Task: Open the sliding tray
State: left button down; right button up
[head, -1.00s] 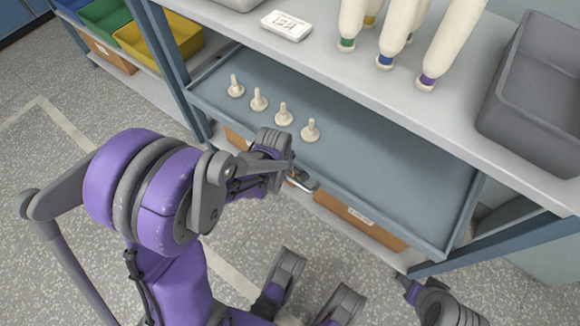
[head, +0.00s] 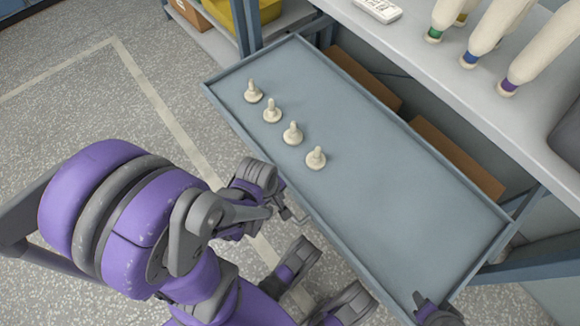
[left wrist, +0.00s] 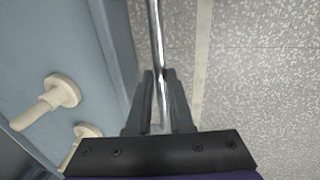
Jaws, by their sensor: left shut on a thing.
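The sliding tray (head: 400,190) is a shallow blue-grey tray, pulled well out from under the white worktop. Several cream pegs with round bases stand on its left part, one of them a peg (head: 316,158). My left gripper (head: 288,213) is at the tray's front edge. In the left wrist view the fingers (left wrist: 156,112) are shut on a shiny metal bar handle (left wrist: 155,45), with the tray (left wrist: 105,60) to the left. In the head view the handle is mostly hidden by the gripper. Part of my right arm's end (head: 435,312) shows at the bottom right; its jaws are unclear.
The worktop (head: 450,85) behind holds cream bobbins with coloured ends (head: 490,35), a white label device (head: 378,9) and a grey bin (head: 570,135). Cardboard boxes (head: 455,155) show below, behind the tray. A yellow bin (head: 265,10) is on the rack. Speckled floor (head: 70,90) at left is free.

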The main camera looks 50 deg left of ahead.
pick_arm(q)
jog(key=shift+s+a, duration=0.1)
jog(key=shift+s, duration=0.8)
jog(key=c, duration=0.8)
grip_release()
jog(key=r+p, duration=0.2)
jog(key=r, duration=0.1)
jog(key=s+r+p, duration=0.1)
jog(key=r+p, duration=0.1)
jog(key=r, duration=0.2)
jog(key=s+r+p, duration=0.1)
jog(key=r+p, duration=0.2)
jog(key=shift+r, duration=0.35)
